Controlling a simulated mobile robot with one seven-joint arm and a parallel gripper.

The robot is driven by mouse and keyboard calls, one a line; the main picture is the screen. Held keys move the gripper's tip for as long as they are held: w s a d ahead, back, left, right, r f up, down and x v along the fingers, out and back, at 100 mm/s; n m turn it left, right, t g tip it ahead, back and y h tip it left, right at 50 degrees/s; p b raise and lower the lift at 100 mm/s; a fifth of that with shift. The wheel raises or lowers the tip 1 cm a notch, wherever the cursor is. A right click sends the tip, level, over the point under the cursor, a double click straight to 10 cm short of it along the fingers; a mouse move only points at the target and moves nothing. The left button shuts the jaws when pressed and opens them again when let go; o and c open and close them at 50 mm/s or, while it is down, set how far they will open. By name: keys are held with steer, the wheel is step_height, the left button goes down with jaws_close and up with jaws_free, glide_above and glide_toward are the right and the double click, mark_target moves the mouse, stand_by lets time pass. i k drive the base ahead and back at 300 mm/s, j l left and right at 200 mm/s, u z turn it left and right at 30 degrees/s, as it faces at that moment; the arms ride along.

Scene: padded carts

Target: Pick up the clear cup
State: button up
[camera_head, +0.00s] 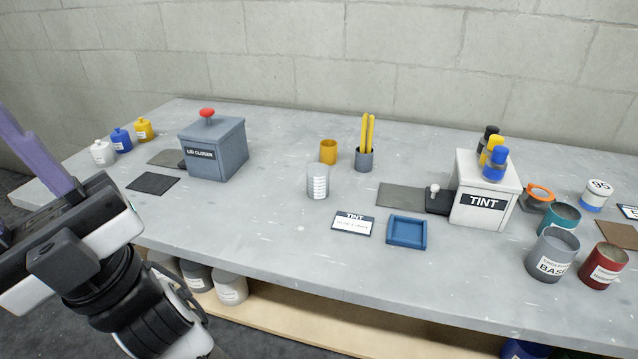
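The clear cup (318,182) stands upright near the middle of the grey workbench (260,225). It is see-through, with white markings on its front, and looks empty. My arm shows at the left edge, in front of the bench. My gripper (38,160) is at its end, partly cut off by the frame edge, with a long purple bar sticking up there. It is well to the left of the cup and apart from it. I cannot make out both fingertips or whether they are open.
Near the cup are an orange cup (328,151), a grey holder (364,160) with yellow sticks, a tint card (353,223) and a blue tray (406,232). A lid closer (218,153) stands left, a tint machine (485,190) and paint cans (553,255) right.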

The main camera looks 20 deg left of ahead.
mark_target(318, 181)
steer(key=j, duration=1.35)
steer(key=i+j, duration=0.15)
steer(key=j, duration=0.2)
steer(key=i+j, duration=0.15)
steer(key=j, duration=0.25)
steer(key=i, duration=0.75)
steer(key=l+z, duration=0.05)
